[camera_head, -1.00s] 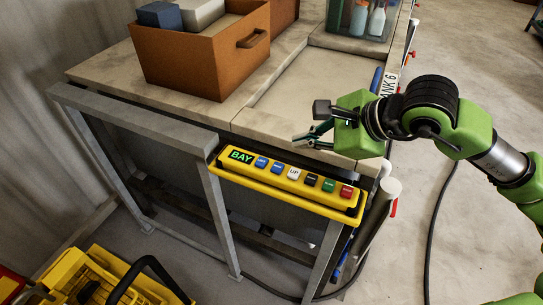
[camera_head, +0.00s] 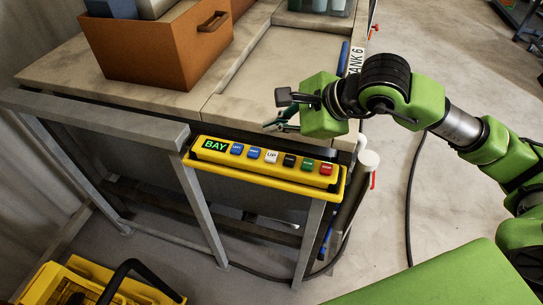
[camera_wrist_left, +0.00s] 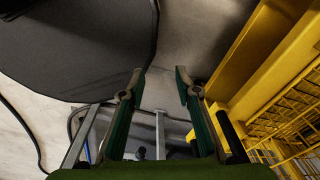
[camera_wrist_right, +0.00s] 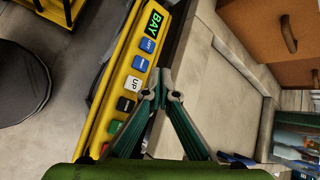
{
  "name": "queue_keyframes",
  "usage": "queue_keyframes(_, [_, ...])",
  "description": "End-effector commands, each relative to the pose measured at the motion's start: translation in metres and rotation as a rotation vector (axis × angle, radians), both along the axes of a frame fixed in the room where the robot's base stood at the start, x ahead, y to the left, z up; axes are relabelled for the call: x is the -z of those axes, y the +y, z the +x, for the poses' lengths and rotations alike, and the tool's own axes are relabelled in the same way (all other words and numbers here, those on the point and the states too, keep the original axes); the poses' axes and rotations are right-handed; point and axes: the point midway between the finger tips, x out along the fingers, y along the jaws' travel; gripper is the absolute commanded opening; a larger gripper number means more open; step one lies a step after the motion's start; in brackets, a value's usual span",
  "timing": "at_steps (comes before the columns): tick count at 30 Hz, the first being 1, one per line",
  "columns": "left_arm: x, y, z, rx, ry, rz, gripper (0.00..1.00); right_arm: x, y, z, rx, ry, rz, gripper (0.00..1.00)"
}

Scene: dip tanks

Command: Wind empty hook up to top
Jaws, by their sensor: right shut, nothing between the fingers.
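The yellow control panel (camera_head: 265,166) labelled BAY is mounted on the grey rail in front of the tank bench. It carries a row of buttons; the white UP button (camera_head: 271,156) sits between a blue and a black one, and shows in the right wrist view (camera_wrist_right: 133,84). My right gripper (camera_head: 268,126) is shut and empty, above and just behind the panel, apart from the buttons in the head view. Its closed tips (camera_wrist_right: 162,76) appear beside the UP button. My left gripper (camera_wrist_left: 158,72) is open and empty. No hook is in view.
A brown box (camera_head: 150,50) with blocks stands on the bench (camera_head: 105,62). A yellow crate (camera_head: 95,285) lies at lower left, also close right of my left gripper (camera_wrist_left: 265,60). A white-capped pipe (camera_head: 368,160) stands right of the panel.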

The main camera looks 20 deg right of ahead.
Motion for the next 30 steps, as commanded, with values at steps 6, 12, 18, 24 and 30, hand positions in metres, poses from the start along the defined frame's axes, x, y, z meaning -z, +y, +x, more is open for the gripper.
queue_keyframes(6, [0.015, 0.000, -0.002, -0.001, 0.002, 0.000, 0.30, 0.036, 0.000, -0.001, -0.001, 0.003, 0.000, 0.00])
queue_keyframes(12, [0.042, -0.001, -0.011, -0.002, 0.016, -0.001, 0.30, 0.057, 0.000, 0.000, 0.000, -0.001, 0.001, 0.00])
queue_keyframes(18, [0.046, -0.006, -0.013, -0.002, 0.020, -0.006, 0.30, 0.060, 0.000, 0.000, 0.000, 0.000, 0.000, 0.00])
queue_keyframes(24, [0.045, -0.007, -0.013, 0.000, 0.019, -0.007, 0.30, 0.059, 0.000, 0.000, 0.000, 0.000, 0.000, 0.00])
queue_keyframes(30, [0.045, -0.007, -0.013, 0.000, 0.019, -0.007, 0.30, 0.059, 0.000, 0.000, 0.000, 0.000, 0.000, 0.00])
